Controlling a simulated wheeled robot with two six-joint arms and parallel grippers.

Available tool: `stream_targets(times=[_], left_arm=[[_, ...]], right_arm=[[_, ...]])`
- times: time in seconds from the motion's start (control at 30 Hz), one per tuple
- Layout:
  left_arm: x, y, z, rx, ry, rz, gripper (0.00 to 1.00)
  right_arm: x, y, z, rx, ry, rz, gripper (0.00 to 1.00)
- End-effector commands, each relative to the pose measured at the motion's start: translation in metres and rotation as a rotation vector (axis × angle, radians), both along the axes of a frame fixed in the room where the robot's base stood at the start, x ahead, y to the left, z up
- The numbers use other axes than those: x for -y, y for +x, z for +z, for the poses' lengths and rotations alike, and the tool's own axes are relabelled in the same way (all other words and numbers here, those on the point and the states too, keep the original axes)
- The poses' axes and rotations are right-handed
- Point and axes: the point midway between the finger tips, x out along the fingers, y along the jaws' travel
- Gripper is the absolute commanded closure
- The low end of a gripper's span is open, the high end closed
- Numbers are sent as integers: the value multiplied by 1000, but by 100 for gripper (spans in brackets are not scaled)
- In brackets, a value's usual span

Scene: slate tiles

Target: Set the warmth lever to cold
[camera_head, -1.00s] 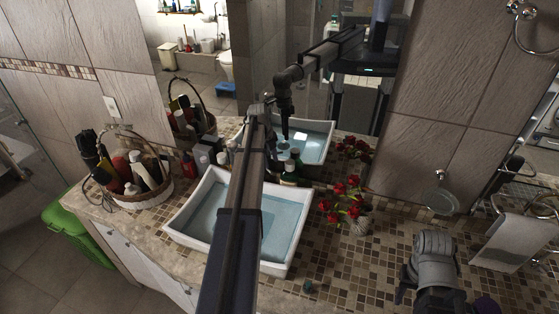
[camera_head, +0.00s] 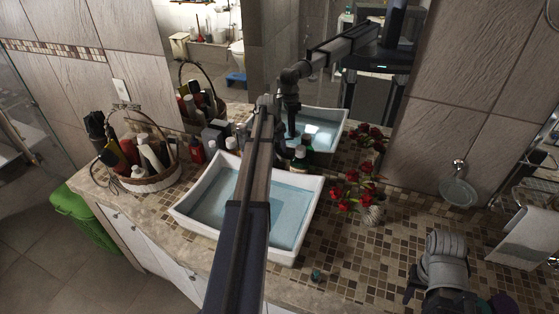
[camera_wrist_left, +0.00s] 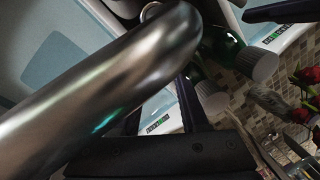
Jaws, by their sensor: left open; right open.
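The tap's curved metal spout (camera_wrist_left: 110,85) fills much of the left wrist view, very close to the camera. I cannot make out the warmth lever surely in either view; my left arm covers the tap in the head view. My left gripper (camera_head: 266,103) is at the back edge of the white basin (camera_head: 188,222), near the mirror. It is open; its dark fingers show in the left wrist view, with nothing clearly held between them. My right gripper (camera_head: 432,285) is low at the right over the tiled counter, open and apart from the tap.
Green bottles (camera_wrist_left: 222,45) with pale caps stand beside the spout. Red flowers in a vase (camera_head: 369,214) stand right of the basin. A wicker basket of bottles (camera_head: 150,184) stands at left. A large mirror (camera_head: 305,45) rises behind. The mosaic counter (camera_head: 345,258) is mostly clear at front right.

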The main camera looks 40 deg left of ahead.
Motion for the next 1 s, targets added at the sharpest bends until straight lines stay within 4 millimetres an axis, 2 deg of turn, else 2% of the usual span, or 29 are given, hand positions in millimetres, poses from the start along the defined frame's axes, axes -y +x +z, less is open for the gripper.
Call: stream_targets(times=[0.03,0.13,0.5,0.9,1.0], left_arm=[[0,2,-13,0,0,0,56],[1,3,-20,0,0,0,56],[1,4,-21,0,0,1,56],[1,4,-21,0,0,1,100],[1,4,-21,0,0,1,100]], right_arm=[[0,0,-13,0,0,2,56],[0,0,-20,0,-1,4,56],[0,0,-21,0,-1,6,56],[0,0,-21,0,-1,6,56],[0,0,-21,0,-1,6,56]])
